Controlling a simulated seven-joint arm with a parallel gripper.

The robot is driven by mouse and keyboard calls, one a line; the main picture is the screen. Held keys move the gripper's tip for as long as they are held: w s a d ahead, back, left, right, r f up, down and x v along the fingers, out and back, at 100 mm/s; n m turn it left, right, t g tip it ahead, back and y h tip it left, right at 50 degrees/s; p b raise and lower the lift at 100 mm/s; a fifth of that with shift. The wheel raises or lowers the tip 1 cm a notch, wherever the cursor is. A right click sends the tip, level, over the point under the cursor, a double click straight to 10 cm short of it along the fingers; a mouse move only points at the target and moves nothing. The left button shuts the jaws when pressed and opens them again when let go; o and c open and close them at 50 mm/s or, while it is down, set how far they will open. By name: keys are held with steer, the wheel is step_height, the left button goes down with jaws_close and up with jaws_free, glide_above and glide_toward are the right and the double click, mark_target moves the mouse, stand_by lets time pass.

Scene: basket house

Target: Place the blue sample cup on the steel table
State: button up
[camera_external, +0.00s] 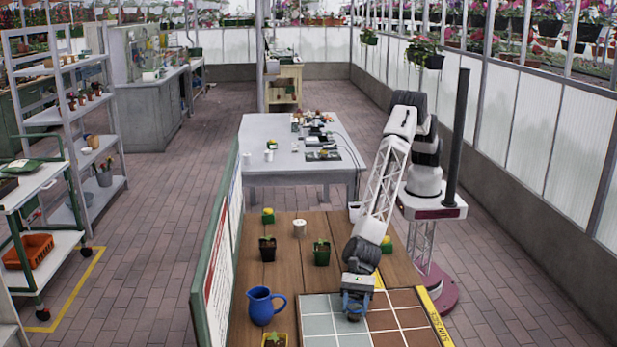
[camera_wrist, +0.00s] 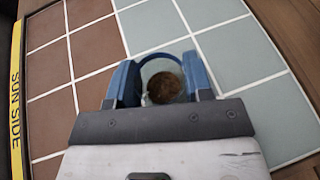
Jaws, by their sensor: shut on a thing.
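My gripper (camera_external: 355,312), with blue fingers, is low over the tiled board on the wooden table. In the wrist view my gripper (camera_wrist: 162,88) is shut on a small round cup with a thin dark-blue rim, which I take as the blue sample cup (camera_wrist: 161,53). A round brown patch shows inside it. The cup is mostly hidden by my gripper in the external view, and I cannot tell whether it touches the board. The grey steel table (camera_external: 262,178) stands behind the wooden table, with small items on its top.
The tiled board (camera_external: 318,325) has grey-blue and brown tiles and a yellow "SUN SIDE" edge. A blue jug (camera_external: 262,306), potted seedlings (camera_external: 321,253) and a white cup (camera_external: 299,228) stand on the wooden table.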

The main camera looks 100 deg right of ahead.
steer(key=o, duration=0.9)
steer(key=shift+r, duration=0.1)
steer(key=shift+d, duration=0.1)
steer(key=shift+s+d+r, duration=0.1)
steer(key=shift+d+r, duration=0.1)
steer(key=shift+d, duration=0.1)
steer(key=shift+v, duration=5.55)
